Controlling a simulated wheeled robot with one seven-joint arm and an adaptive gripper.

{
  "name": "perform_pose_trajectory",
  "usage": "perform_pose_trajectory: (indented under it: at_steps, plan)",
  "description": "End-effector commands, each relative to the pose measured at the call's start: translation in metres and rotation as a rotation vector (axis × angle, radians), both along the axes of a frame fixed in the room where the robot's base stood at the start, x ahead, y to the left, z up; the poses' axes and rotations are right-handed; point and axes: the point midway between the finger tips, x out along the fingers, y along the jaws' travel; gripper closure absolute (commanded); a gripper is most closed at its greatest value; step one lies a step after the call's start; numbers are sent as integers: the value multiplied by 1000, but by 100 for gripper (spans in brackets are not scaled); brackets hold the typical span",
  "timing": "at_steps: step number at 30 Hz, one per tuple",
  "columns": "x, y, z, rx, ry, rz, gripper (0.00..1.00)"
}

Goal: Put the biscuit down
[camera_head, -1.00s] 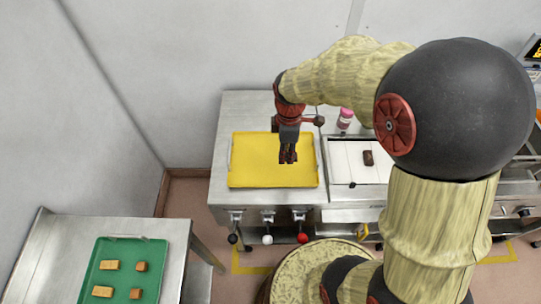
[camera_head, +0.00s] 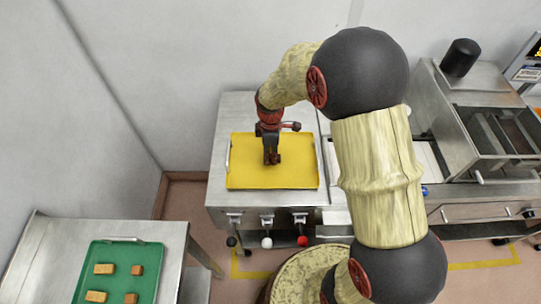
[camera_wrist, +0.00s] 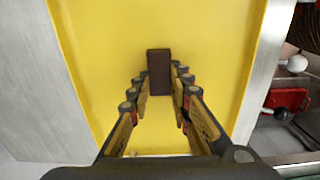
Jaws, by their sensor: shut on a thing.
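My gripper (camera_head: 272,160) is over the yellow tray (camera_head: 240,177) on the steel counter at the back. It is shut on a dark brown biscuit (camera_wrist: 159,72), which shows between the fingertips in the wrist view. The yellow tray fills the middle of the wrist view (camera_wrist: 215,40) and is otherwise bare. In the head view the biscuit is hard to tell from the dark fingers. I cannot tell whether the biscuit touches the tray.
A green tray (camera_head: 118,268) with several light brown biscuits lies on the steel table (camera_head: 45,245) at front left. My arm hides much of the worktop right of the yellow tray. A steel machine (camera_head: 490,130) stands at the right.

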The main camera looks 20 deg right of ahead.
Motion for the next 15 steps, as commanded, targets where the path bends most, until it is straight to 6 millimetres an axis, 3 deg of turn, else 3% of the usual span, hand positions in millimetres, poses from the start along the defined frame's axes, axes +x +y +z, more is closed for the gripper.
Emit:
perform_pose_trajectory:
  at_steps: [9,10,15]
  plan:
    - [0,0,-2,0,0,0,91]
    - [0,0,-2,0,0,0,80]
    - [0,0,-2,0,0,0,70]
